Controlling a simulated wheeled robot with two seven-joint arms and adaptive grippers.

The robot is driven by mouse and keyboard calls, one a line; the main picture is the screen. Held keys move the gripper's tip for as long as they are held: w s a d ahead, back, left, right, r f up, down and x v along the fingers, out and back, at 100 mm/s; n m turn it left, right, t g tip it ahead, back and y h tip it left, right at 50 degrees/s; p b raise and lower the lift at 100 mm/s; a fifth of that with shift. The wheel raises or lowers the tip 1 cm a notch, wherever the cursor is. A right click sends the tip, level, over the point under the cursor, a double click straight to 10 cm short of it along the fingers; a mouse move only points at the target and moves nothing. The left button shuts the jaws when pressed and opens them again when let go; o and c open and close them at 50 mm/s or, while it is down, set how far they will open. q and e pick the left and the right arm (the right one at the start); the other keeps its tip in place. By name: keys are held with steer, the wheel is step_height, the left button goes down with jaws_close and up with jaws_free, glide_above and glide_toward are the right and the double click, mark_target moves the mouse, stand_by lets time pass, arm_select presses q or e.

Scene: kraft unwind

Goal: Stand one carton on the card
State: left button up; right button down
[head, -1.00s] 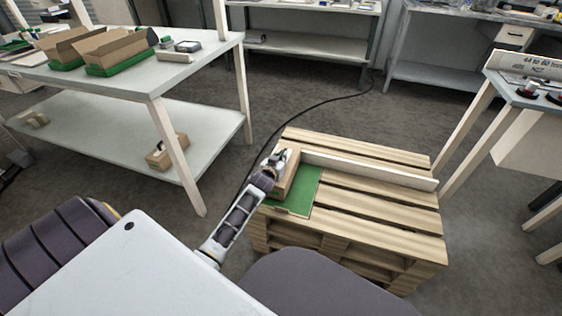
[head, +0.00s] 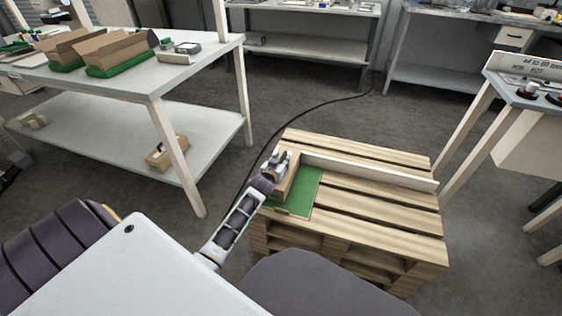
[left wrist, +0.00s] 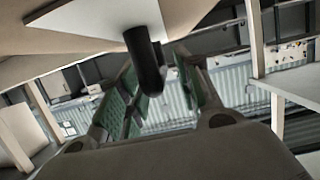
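A brown carton (head: 290,180) stands at the left edge of the green card (head: 305,190), which lies on the wooden pallet. Whether its whole base is on the card is hidden. My left gripper (head: 283,158) is at the top left of this carton; contact cannot be told. In the left wrist view my left gripper (left wrist: 160,80) has its two green-padded fingers apart, with no carton visible between them. A dark cylinder (left wrist: 146,62) shows between the fingers in that view; what it is I cannot tell. My right gripper is not in view.
A pale wooden strip (head: 370,170) runs along the back of the pallet (head: 390,222). The pallet's right half is clear. Open cartons in green trays (head: 120,66) stand on the left table (head: 150,82). A small carton (head: 167,153) is on its lower shelf.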

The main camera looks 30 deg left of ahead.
arm_select(q)
steer(key=shift+r, duration=0.1)
